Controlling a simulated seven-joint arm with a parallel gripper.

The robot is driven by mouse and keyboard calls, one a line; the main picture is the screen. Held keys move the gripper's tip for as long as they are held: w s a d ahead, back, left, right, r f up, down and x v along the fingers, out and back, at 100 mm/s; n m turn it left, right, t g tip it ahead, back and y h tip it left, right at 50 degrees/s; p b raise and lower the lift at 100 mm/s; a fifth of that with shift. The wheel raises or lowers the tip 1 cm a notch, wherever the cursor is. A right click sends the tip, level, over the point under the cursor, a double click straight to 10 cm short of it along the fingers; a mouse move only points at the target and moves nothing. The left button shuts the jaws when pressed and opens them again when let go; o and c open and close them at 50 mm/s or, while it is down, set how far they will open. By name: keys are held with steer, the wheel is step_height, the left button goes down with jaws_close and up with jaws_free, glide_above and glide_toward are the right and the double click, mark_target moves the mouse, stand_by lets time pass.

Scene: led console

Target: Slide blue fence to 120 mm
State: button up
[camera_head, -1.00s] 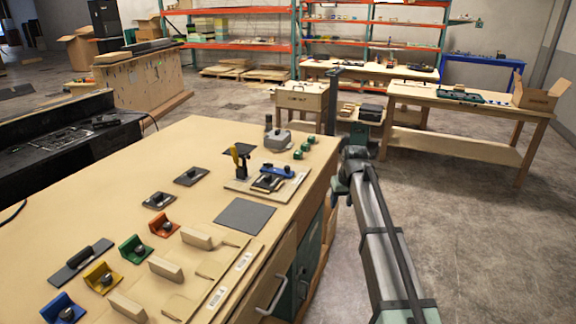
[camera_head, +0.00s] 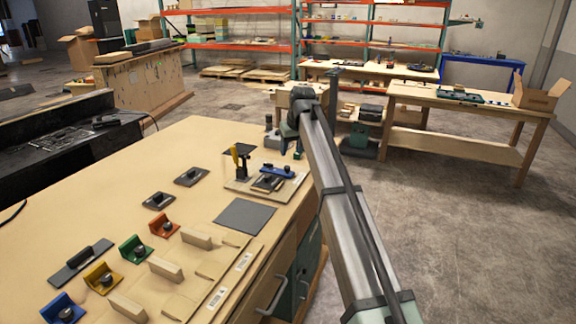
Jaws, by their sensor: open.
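Two blue things lie on the wooden bench. A low blue bar (camera_head: 276,171) with dark knobs sits on a small pale board (camera_head: 238,187), beside a dark clamp with a yellow handle (camera_head: 235,155). A blue angled bracket (camera_head: 62,308) with a black knob stands at the lower left corner. I cannot tell for sure which is the blue fence. No millimetre marks are readable. My arm crosses from the bottom right up to a joint near the bench's far right corner. My gripper is hidden beyond the arm, so no fingers show.
Yellow (camera_head: 103,278), green (camera_head: 135,249) and red (camera_head: 165,226) brackets line up beside several wooden blocks. A dark square plate (camera_head: 245,215) lies in front of the pale board. A grey block stands at the bench's far corner.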

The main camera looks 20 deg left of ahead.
mark_target(288, 167)
steer(key=x, duration=0.8)
steer(key=shift+w+f, duration=0.1)
steer(key=shift+f, duration=0.3)
jaws_close()
stand_by(0.3)
